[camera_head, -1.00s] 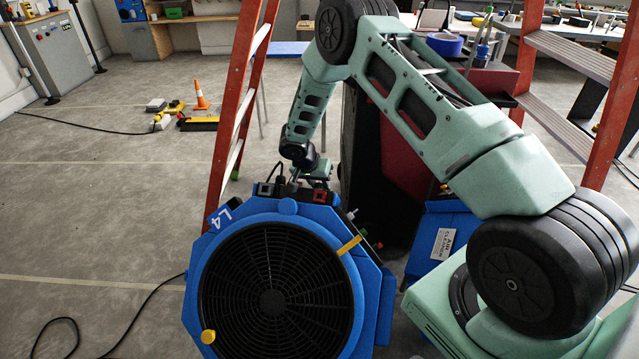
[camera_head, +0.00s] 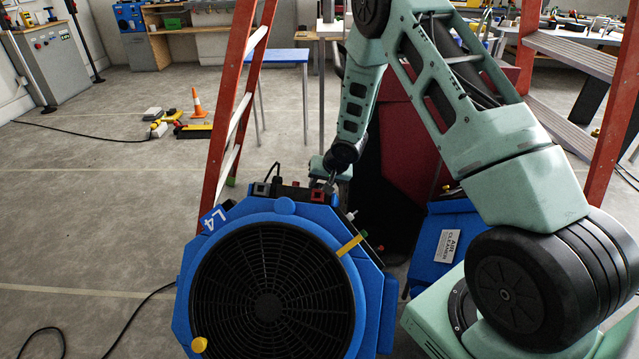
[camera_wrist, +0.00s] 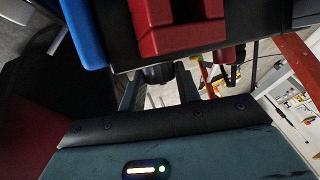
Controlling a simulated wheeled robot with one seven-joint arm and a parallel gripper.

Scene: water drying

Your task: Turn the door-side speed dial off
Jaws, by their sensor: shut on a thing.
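A blue fan unit (camera_head: 190,285) marked L4 stands on the floor with its round black grille facing me. Its dark top panel carries a grey square part (camera_head: 261,189) on the left and a red part (camera_head: 316,197) on the right. My gripper (camera_head: 330,184) is at the panel's right end, beside the red part. In the wrist view my gripper (camera_wrist: 158,78) is shut on a small dark rounded knob (camera_wrist: 157,73) under the panel edge, close to the red block (camera_wrist: 176,25). The knob's markings and setting are hidden. I cannot tell which dial is door-side.
A red ladder (camera_head: 232,110) stands just behind the fan's left side. A second blue unit (camera_head: 440,240) labelled as an air cleaner is at right, partly behind my arm.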

